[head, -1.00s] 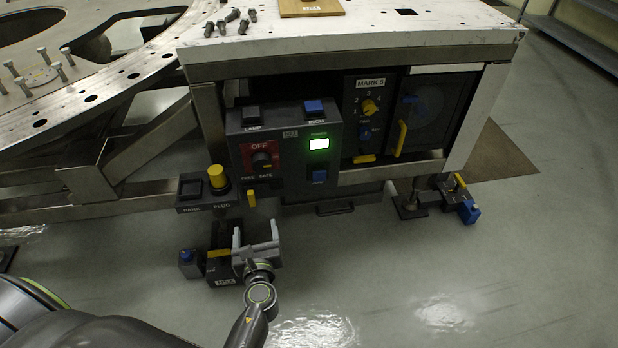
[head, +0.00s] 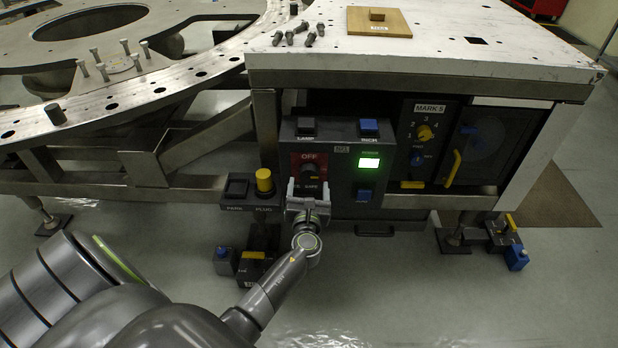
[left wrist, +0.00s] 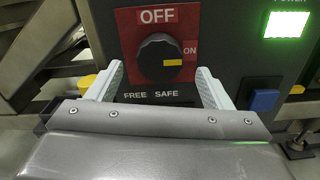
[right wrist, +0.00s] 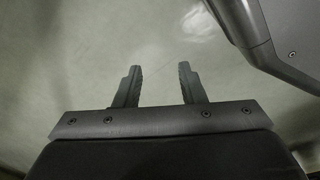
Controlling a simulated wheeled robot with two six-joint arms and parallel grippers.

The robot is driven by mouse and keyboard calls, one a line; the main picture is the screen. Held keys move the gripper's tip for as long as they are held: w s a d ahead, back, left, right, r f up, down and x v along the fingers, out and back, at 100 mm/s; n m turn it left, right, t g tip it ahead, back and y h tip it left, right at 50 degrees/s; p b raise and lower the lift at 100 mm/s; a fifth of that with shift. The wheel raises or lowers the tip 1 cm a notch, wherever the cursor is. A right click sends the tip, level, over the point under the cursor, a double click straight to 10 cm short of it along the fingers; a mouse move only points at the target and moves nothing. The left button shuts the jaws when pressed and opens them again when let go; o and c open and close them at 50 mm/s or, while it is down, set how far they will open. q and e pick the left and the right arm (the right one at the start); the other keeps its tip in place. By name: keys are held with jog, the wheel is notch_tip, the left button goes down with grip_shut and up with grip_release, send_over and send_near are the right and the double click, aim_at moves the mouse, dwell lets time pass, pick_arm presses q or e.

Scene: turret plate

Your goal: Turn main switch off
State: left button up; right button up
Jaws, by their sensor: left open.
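The main switch is a black rotary knob (left wrist: 159,58) on a red plate (left wrist: 128,22) marked OFF at the top, ON at the right, and FREE and SAFE below. Its yellow mark points right, toward ON. The knob also shows in the head view (head: 311,171), partly behind my left gripper (head: 308,186). In the left wrist view the open left fingers (left wrist: 160,82) stand either side of the knob's lower part, apart from it. My right gripper (right wrist: 158,86) is open and empty over bare floor; it is not in the head view.
A lit green POWER lamp (head: 369,164) and blue buttons sit right of the switch. A box with a yellow plug (head: 264,181) stands to the left. A selector panel with a yellow knob (head: 424,132) and a yellow handle (head: 453,168) are farther right.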

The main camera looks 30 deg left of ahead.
aim_at(309, 178)
pick_arm(q)
jog(key=x, duration=0.2)
jog(key=shift+w+a, duration=0.15)
jog(key=shift+w, duration=0.2)
jog(key=shift+w+a, duration=0.4)
jog(key=shift+w, duration=0.2)
pick_arm(e)
jog(key=shift+w+a+r, duration=0.15)
jog(key=shift+w+r, duration=0.25)
jog(key=shift+w, duration=0.05)
pick_arm(q)
jog(key=shift+c, duration=0.3)
jog(key=c, duration=0.9)
